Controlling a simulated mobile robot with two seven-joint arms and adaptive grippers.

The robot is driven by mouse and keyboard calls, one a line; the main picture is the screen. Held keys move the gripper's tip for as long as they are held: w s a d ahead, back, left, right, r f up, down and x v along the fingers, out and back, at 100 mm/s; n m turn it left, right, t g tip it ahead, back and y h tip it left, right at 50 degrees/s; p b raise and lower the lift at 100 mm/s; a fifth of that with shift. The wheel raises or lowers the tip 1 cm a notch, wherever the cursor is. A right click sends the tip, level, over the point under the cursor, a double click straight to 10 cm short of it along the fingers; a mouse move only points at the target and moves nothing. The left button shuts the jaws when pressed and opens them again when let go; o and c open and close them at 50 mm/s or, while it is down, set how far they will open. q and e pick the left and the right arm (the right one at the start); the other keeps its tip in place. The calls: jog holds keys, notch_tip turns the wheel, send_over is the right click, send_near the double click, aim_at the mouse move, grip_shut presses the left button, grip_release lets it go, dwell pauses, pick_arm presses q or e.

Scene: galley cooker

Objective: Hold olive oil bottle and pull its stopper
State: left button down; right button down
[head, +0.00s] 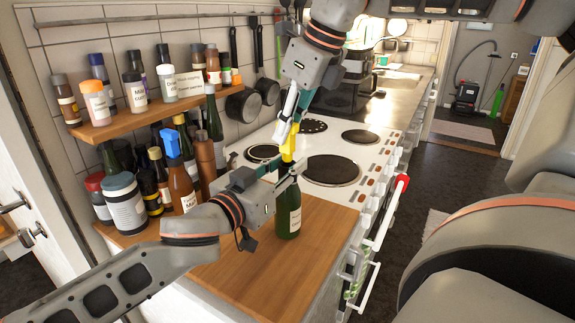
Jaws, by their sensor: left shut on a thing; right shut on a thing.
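The dark green olive oil bottle (289,215) with a pale label stands upright on the wooden worktop, right of my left forearm. My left gripper (284,181), the lower one, is shut on the bottle around its upper part. A yellow stopper (287,151) shows directly above the bottle. My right gripper (289,132) comes down from above and is shut on the stopper. The fingers hide part of the bottle's neck, so I cannot tell whether the stopper still sits in it.
Several bottles and jars, including a blue-capped bottle (179,171) and a white jar (124,203), crowd the worktop's left side. A wooden shelf (150,113) with jars is above them. The white cooker (371,177) with dark hotplates lies behind. The front worktop (262,268) is clear.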

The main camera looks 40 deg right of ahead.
jog(key=shift+r, duration=0.95)
jog(key=shift+r, duration=0.1)
jog(key=shift+r, duration=2.75)
jog(key=shift+s+a+r, duration=0.1)
jog(key=shift+a+r, duration=0.1)
jog(key=shift+r, duration=0.05)
jog(key=s+a+r, duration=0.1)
jog(key=s+a, duration=0.3)
jog(key=a, duration=0.4)
jog(key=shift+s+a+r, duration=0.25)
jog(key=shift+r, duration=0.15)
pick_arm(q)
jog(key=c, duration=1.6)
grip_release()
